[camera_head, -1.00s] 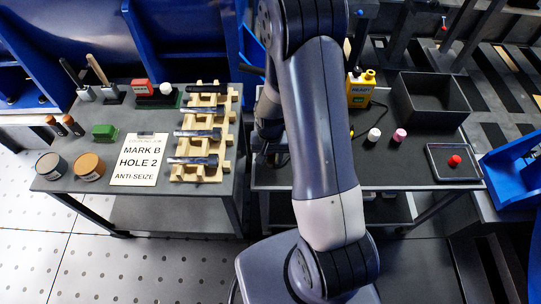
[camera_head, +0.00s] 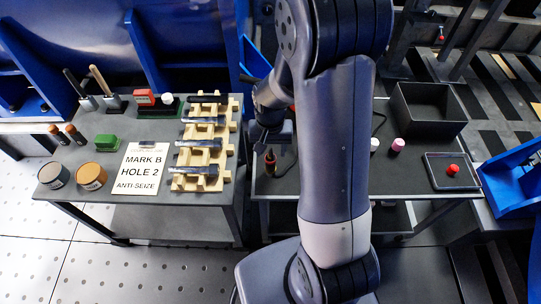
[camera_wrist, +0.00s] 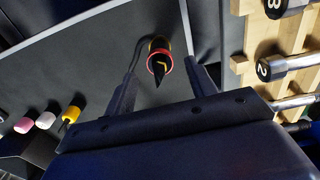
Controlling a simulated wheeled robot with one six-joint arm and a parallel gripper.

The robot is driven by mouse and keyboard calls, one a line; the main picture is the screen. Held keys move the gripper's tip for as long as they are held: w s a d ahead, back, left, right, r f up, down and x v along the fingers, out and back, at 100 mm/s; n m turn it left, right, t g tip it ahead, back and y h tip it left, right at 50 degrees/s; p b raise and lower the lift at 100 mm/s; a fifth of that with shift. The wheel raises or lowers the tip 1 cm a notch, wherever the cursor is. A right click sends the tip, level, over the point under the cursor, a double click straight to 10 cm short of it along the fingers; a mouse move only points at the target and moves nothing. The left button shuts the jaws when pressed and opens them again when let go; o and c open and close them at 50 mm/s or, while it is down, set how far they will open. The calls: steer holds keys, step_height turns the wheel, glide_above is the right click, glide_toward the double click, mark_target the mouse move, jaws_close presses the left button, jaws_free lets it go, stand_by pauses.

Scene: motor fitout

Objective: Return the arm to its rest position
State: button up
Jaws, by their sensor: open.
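My arm rises through the middle of the head view and bends over at the top. My gripper (camera_head: 268,138) hangs above the left part of the right-hand table (camera_head: 288,184). In the wrist view my gripper (camera_wrist: 160,72) has its two fingers spread apart, with nothing clasped. A dark upright object with a red ring (camera_wrist: 160,62) shows between and beyond the fingers. It also shows below the gripper in the head view (camera_head: 270,160); the distance between them is hard to tell.
The left table bears a wooden rack (camera_head: 211,158) of metal parts, a sign (camera_head: 142,167), tins and a green block (camera_head: 107,141).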

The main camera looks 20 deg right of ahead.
mark_target(270, 165)
steer(key=shift+r, duration=0.7)
steer(key=shift+f, duration=0.15)
step_height(270, 165, down, 11)
steer(key=shift+r+b, duration=0.1)
steer(key=shift+b, duration=0.6)
steer(key=shift+w+r+p, duration=0.1)
steer(key=shift+r+p, duration=0.3)
steer(key=shift+r, duration=0.25)
